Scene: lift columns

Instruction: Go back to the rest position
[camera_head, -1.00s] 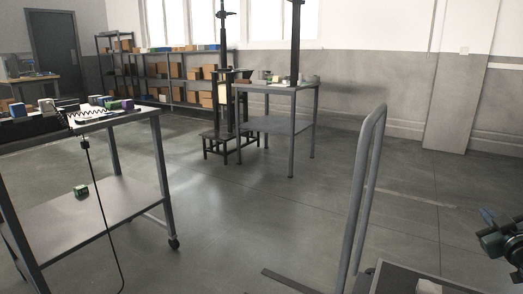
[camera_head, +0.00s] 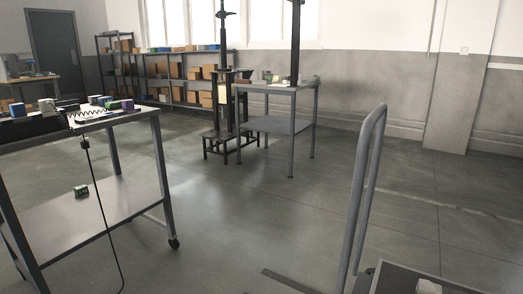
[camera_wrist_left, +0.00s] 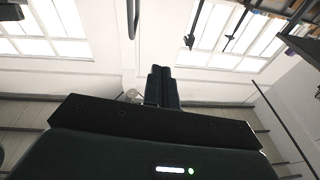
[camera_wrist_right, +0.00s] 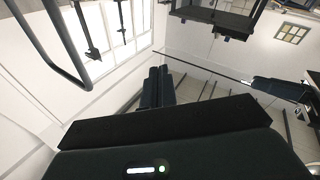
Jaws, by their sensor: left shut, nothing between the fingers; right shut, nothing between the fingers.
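My left gripper (camera_wrist_left: 163,74) shows in the left wrist view with its two dark fingers together and nothing between them. My right gripper (camera_wrist_right: 158,74) shows in the right wrist view, also with its fingers together and empty. Behind the fingers, both wrist views show white walls and bright windows, turned at an angle. Neither gripper is visible in the head view.
A wheeled grey table (camera_head: 120,190) with small boxes stands at the left. Another table (camera_head: 275,124) stands farther back, beside a dark step stand (camera_head: 216,140). A grey tubular handle (camera_head: 361,200) rises at the right from a cart. The floor (camera_head: 240,215) between is clear.

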